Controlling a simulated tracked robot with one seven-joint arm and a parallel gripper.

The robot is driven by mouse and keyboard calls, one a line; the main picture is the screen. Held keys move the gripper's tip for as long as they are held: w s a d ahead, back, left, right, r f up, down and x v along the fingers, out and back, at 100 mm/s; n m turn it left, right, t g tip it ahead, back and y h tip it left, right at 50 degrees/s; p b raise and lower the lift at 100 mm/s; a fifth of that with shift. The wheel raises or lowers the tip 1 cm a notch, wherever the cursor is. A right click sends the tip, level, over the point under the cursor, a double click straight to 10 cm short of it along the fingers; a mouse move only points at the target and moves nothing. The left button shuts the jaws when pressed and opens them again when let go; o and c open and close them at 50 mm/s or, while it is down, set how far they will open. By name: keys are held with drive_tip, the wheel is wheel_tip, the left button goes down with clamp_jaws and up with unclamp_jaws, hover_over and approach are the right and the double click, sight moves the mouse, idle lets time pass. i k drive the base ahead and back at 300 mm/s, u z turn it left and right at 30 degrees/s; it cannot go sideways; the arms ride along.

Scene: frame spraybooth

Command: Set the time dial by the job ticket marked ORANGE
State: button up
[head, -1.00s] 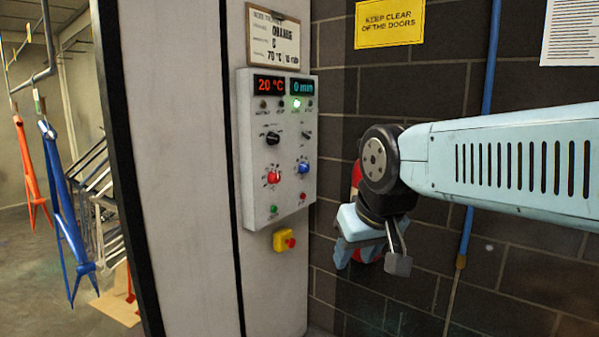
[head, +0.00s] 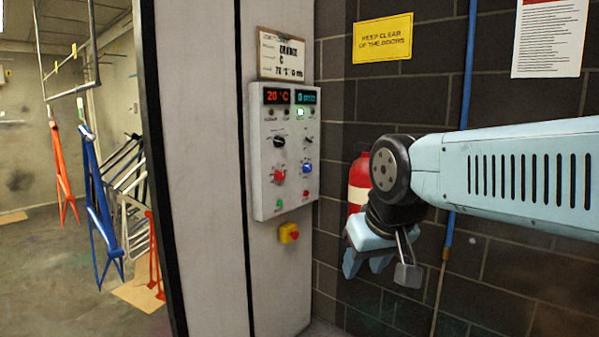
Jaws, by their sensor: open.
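The job ticket (head: 282,55) hangs above the control panel (head: 262,150). The panel's red display (head: 277,96) reads 20 °C. The blue-green display (head: 306,97) is blurred now and read 0 min earlier. Below them are a red knob (head: 279,177) on the left and a blue knob (head: 308,168) on the right, under the minutes display. Their scale marks are too small to read. My gripper (head: 380,264) is open and empty, right of the panel and apart from it, pointing downward.
A yellow box with a red button (head: 289,233) sits below the panel. A red fire extinguisher (head: 358,182) stands partly behind my arm. A blue pipe (head: 461,150) runs down the brick wall. Painted frames (head: 98,205) hang at the left.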

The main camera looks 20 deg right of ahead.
sight(307, 167)
drive_tip(key=u, duration=0.45)
drive_tip(key=i, duration=1.65)
drive_tip(key=z, duration=0.45)
drive_tip(key=k, duration=0.8)
drive_tip(key=z, duration=0.2)
drive_tip(key=i, duration=0.8)
drive_tip(key=u, duration=0.1)
